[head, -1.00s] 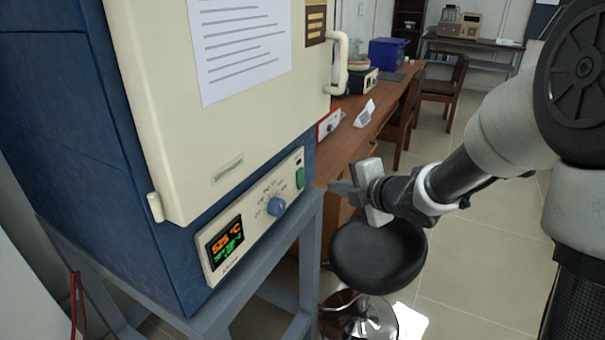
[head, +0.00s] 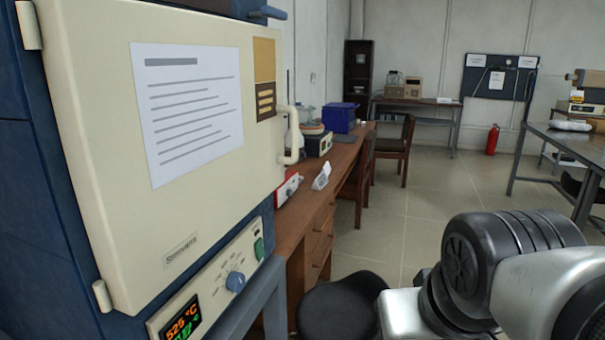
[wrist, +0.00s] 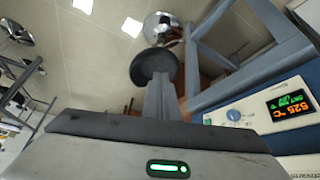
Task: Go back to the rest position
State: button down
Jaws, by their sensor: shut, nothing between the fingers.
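My gripper (wrist: 160,97) shows in the wrist view with its two fingers together and nothing between them. A round black stool seat (wrist: 157,64) lies beyond the fingertips in that view. In the head view my arm fills the lower right corner, and I cannot make out the fingers there. The muffle furnace, with a cream door (head: 160,215) and dark blue body, stands at the left of the head view. Its door is shut. The furnace control panel (wrist: 262,112), with a lit display and blue knob, is to the right of my gripper in the wrist view.
The stool seat (head: 340,306) also shows low in the head view, beside my arm. A wooden desk (head: 318,215) runs back from the furnace, with chairs (head: 395,152) along it. Open tiled floor (head: 420,215) lies in the middle. A metal table (head: 560,145) stands right.

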notch_tip(320, 180, up, 19)
jog(key=s+p, duration=0.1)
jog(key=p, duration=1.7)
jog(key=shift+a+f+p, duration=0.2)
jog(key=shift+a+p, duration=0.05)
jog(key=shift+p, duration=0.15)
jog(key=shift+s, duration=0.1)
